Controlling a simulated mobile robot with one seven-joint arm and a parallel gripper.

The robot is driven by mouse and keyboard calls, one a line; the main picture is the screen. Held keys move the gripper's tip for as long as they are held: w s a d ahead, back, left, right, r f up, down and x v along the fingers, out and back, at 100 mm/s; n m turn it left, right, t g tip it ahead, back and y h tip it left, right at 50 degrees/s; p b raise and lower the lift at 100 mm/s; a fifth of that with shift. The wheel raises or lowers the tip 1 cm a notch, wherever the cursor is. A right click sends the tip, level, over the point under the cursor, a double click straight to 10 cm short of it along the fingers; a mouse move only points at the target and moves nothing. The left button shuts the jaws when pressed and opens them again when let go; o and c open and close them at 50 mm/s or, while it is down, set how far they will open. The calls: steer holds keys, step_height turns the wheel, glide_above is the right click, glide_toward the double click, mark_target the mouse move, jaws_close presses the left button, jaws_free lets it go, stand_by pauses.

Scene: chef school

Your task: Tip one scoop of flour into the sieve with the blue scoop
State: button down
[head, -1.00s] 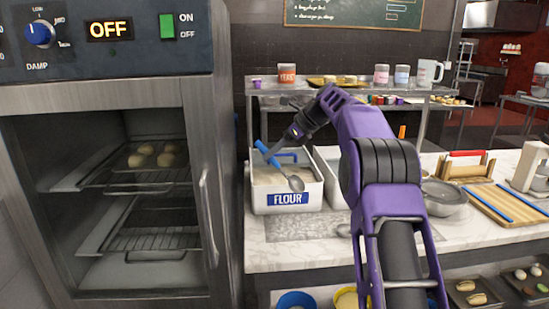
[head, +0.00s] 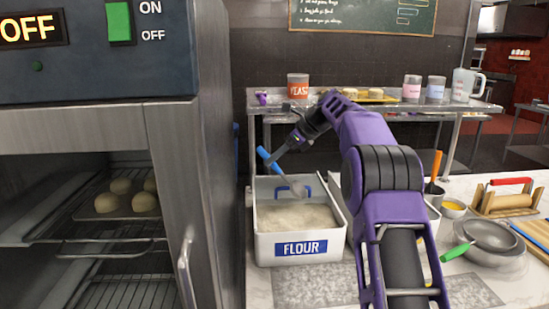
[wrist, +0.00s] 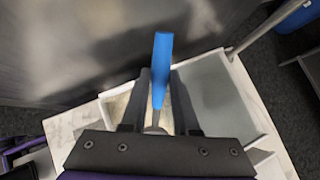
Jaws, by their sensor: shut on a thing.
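My gripper (head: 279,153) is shut on the handle of the blue scoop (head: 267,157). In the wrist view the blue handle (wrist: 162,62) stands up between my two fingers (wrist: 164,105). The scoop's metal bowl hangs low over the back part of the white flour bin (head: 300,247). I cannot tell whether it touches the flour (head: 296,215) or carries any. The bin is open and labelled FLOUR.
The steel proofer (head: 170,170) stands close on the left. A second container (wrist: 215,90) adjoins the flour bin. A shelf (head: 450,102) with jars runs behind.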

mark_target(281, 173)
steer(key=shift+w, duration=0.45)
steer(key=shift+f, duration=0.1)
step_height(281, 173, down, 11)
steer(key=shift+b, duration=0.3)
stand_by(0.3)
steer(key=shift+r, duration=0.2)
stand_by(0.7)
steer(key=shift+r+p, duration=0.3)
steer(key=shift+r, duration=2.7)
